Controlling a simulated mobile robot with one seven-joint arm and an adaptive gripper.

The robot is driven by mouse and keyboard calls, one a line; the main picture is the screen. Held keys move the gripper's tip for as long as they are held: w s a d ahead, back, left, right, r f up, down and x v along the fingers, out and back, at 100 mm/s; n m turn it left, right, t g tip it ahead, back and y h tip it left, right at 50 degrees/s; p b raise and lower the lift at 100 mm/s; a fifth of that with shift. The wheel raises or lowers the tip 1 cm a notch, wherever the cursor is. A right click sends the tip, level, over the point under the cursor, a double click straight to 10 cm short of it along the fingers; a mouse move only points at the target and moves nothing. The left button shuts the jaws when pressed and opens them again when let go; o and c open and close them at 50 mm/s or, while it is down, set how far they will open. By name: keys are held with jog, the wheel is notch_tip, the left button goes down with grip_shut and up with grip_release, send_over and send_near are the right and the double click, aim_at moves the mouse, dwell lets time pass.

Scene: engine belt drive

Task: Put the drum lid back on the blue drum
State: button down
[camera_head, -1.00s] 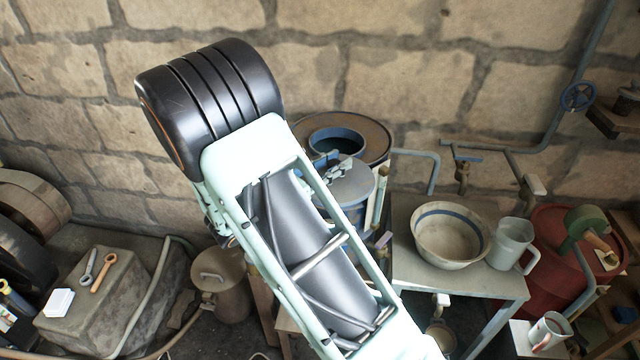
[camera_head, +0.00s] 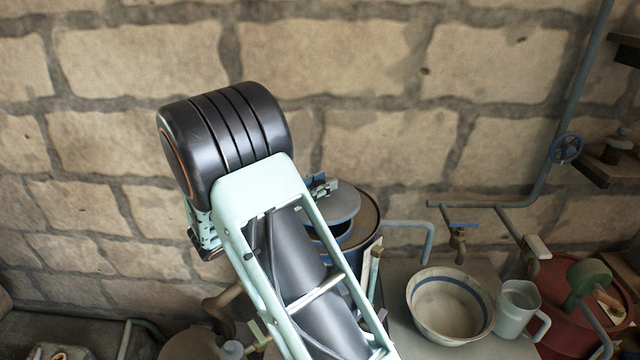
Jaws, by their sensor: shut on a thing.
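The drum lid (camera_head: 338,210) is a round blue-grey disc. It appears in front of and over the blue opening of the drum, and looks roughly level. My gripper (camera_head: 322,187) is shut on the lid at its far upper side; my arm hides much of the grip. The drum (camera_head: 370,217) stands behind my arm against the wall, with a brown rusty top rim. A blue rim (camera_head: 338,238) shows just below the lid. I cannot tell whether the lid touches it.
A striped bowl (camera_head: 450,307) and a grey mug (camera_head: 517,310) stand on a table to the right. A pipe (camera_head: 410,224) and a tap (camera_head: 459,243) are on the wall above them. A red drum (camera_head: 567,297) is at the far right.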

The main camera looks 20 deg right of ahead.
aim_at(321, 201)
jog(key=shift+f+b, duration=1.8)
jog(key=shift+f, duration=0.65)
jog(key=shift+f, duration=0.2)
jog(key=c, duration=1.6)
grip_release()
jog(key=shift+s, duration=0.1)
jog(key=shift+a, duration=0.15)
